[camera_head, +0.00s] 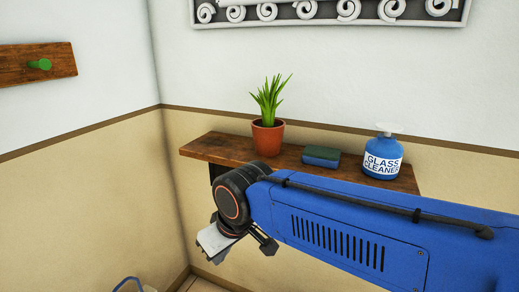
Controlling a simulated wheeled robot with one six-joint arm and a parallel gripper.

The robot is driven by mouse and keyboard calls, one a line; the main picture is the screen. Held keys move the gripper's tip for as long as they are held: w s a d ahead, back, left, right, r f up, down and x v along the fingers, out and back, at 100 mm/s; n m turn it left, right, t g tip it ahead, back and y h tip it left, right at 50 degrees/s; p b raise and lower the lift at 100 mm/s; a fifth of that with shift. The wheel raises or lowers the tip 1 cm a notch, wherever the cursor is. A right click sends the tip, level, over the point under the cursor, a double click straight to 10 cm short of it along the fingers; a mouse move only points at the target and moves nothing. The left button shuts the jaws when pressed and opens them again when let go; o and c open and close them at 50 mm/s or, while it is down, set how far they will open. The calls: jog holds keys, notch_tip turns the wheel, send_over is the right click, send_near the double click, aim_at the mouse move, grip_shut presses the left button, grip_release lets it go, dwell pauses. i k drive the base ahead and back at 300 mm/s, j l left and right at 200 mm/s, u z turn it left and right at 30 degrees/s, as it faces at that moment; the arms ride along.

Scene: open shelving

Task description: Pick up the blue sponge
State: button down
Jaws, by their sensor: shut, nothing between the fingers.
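The blue sponge (321,157) lies flat on a wooden shelf (222,149) on the back wall. Its top is dark green and its side is blue. It sits between a potted plant and a glass cleaner bottle. My gripper (228,258) is at the lower left of the sponge, in front of and below the shelf, apart from the sponge. It points downward and is shut with nothing in it. My blue arm crosses the lower right and hides part of the shelf's front.
A potted plant (267,136) stands left of the sponge, and a blue glass cleaner bottle (382,158) stands right of it. A wooden rack with a green peg (40,64) hangs on the left wall. A clear-looking object with a blue rim (127,285) shows at the bottom edge.

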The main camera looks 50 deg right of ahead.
aim_at(325, 157)
jog(key=j+z, duration=0.1)
jog(key=z, duration=0.35)
jog(key=k+z, duration=0.15)
jog(key=z, duration=0.3)
jog(key=k+j+z, duration=0.1)
jog(key=z, duration=0.85)
jog(key=k, duration=0.05)
